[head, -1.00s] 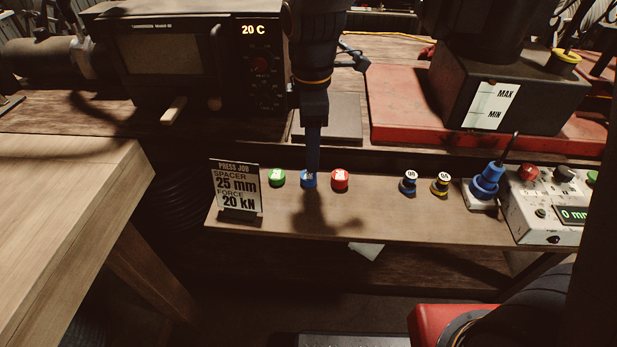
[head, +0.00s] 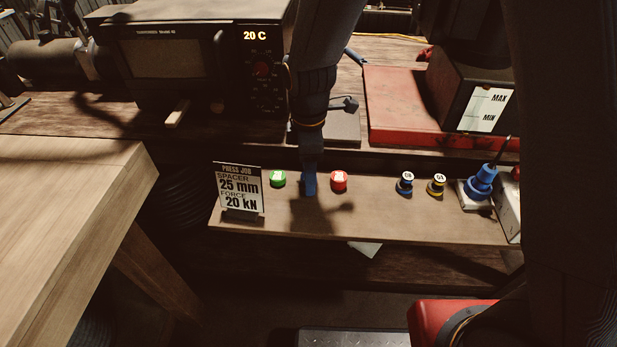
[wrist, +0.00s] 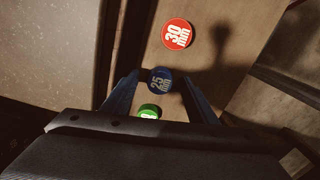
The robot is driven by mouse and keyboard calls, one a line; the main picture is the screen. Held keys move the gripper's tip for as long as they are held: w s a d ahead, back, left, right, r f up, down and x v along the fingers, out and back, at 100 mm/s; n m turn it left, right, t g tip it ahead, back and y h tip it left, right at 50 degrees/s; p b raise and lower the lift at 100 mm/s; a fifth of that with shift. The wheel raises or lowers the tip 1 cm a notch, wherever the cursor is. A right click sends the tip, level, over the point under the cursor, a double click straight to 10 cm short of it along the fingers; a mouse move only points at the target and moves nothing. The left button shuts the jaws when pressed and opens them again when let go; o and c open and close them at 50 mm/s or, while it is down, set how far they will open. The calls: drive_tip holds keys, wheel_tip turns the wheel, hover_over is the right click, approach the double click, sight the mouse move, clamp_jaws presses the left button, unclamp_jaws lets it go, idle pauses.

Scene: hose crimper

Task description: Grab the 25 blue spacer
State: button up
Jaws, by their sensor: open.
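The blue 25 mm spacer (wrist: 159,80) shows in the wrist view between the spread fingers of my gripper (wrist: 160,92). It stands on the wooden shelf, and I cannot tell how high the fingertips are over it. In the head view my gripper (head: 310,184) points down at the shelf and hides the blue spacer. The green spacer (head: 278,179) is to its left and the red spacer (head: 339,181) to its right. In the wrist view the red spacer reads 30 mm (wrist: 178,35), and the green spacer (wrist: 149,111) is partly hidden by my gripper.
A press job sign (head: 240,192) reading 25 mm and 20 kN stands at the shelf's left end. Two small labelled pieces (head: 405,183) (head: 436,185) and a blue plug (head: 481,181) stand to the right. The shelf (head: 370,215) is clear in front of the spacers.

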drive_tip(key=c, duration=1.3)
